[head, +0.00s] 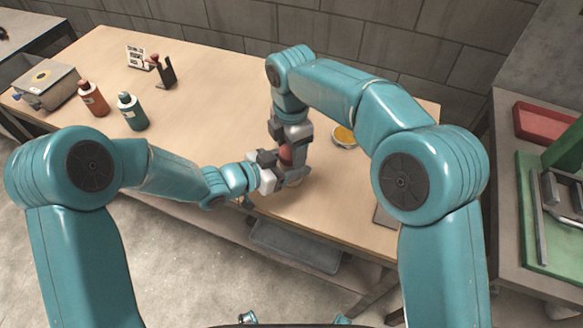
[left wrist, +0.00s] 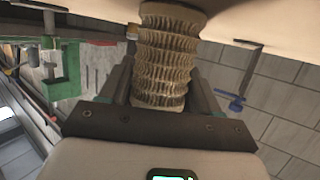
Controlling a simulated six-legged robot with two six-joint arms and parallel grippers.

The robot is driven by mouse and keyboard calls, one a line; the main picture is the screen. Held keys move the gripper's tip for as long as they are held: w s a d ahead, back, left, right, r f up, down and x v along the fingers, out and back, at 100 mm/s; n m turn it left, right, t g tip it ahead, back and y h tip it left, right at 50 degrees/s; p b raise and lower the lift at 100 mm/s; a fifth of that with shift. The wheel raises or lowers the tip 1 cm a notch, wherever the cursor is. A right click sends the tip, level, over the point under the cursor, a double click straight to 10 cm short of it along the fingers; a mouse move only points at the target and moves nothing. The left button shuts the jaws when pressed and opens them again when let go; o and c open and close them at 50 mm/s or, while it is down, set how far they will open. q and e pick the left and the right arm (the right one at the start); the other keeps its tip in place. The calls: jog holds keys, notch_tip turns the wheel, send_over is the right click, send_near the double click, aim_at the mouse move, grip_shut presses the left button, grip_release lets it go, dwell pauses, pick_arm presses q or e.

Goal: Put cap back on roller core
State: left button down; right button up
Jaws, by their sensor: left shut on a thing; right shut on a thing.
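The roller core (left wrist: 166,58) is a tan, ribbed mesh cylinder between the jaws of my left gripper (left wrist: 160,92) in the left wrist view. That gripper is shut on it. In the head view my left gripper (head: 276,180) is low near the table's front edge, and the core is mostly hidden there. My right gripper (head: 291,160) comes down from above, right beside the left one. It is shut on a red rounded piece (head: 285,153), which looks like the cap, partly covered by the fingers. I cannot tell whether cap and core touch.
On the wooden table (head: 215,85) are a red bottle (head: 92,98), a teal bottle (head: 132,111), a grey box (head: 46,85) and a dark stand (head: 165,72). A round yellow-topped tin (head: 344,137) lies right of the grippers. The table's middle is clear.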

jog(key=o, duration=1.2)
jog(key=shift+c, duration=0.2)
jog(key=shift+r, duration=2.3)
jog(key=shift+c, duration=0.3)
notch_tip(320, 180, up, 4)
jog(key=n, duration=0.3)
jog(key=shift+f, duration=0.25)
jog(key=shift+f, duration=0.15)
